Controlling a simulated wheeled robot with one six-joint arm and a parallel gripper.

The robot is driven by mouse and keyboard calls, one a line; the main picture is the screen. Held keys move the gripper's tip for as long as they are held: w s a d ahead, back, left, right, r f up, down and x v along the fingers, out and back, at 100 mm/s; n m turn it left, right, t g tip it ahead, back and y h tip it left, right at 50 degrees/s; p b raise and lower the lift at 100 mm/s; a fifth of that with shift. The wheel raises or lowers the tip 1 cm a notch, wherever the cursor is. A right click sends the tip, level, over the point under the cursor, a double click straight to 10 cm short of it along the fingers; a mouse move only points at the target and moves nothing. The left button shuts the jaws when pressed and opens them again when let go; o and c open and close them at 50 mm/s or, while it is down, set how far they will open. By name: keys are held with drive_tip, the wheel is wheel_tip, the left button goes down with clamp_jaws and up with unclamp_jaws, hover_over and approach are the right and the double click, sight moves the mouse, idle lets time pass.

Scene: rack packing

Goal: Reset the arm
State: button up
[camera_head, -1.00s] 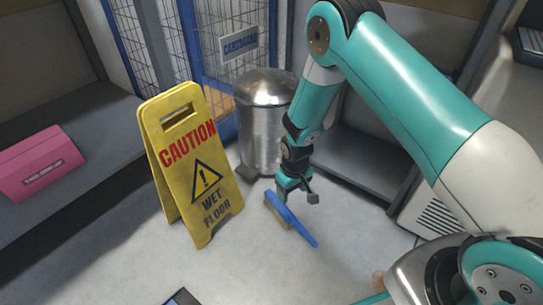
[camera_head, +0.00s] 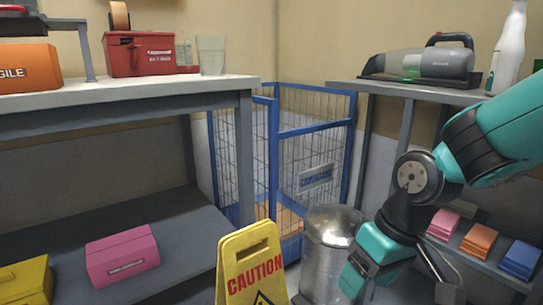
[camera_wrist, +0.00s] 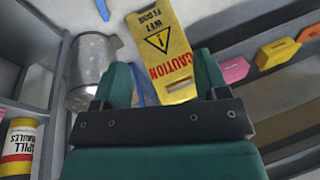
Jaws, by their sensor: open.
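My gripper (camera_head: 358,272) is raised in front of the steel bin (camera_head: 330,235), at the lower right of the head view. In the wrist view my gripper (camera_wrist: 162,65) has its two teal fingers spread apart with nothing held between them. The yellow wet-floor sign (camera_head: 250,262) stands left of the bin, and it also shows beyond the fingers in the wrist view (camera_wrist: 160,45). A small part of a blue object (camera_wrist: 103,9), apparently the brush, lies on the floor at the top edge of the wrist view.
A blue wire cage (camera_head: 280,150) stands behind the bin. A workbench (camera_head: 150,95) with a red toolbox (camera_head: 138,55) is at left, a pink box (camera_head: 122,256) on its lower shelf.

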drive_tip(key=s+r+n+p, duration=0.2)
drive_tip(key=s+r+p, duration=0.2)
drive_tip(key=s+r, duration=0.8)
wheel_tip(320, 180, up, 36)
drive_tip(key=p, duration=3.7)
drive_tip(key=shift+r+y, duration=0.2)
drive_tip(key=shift+y, duration=0.2)
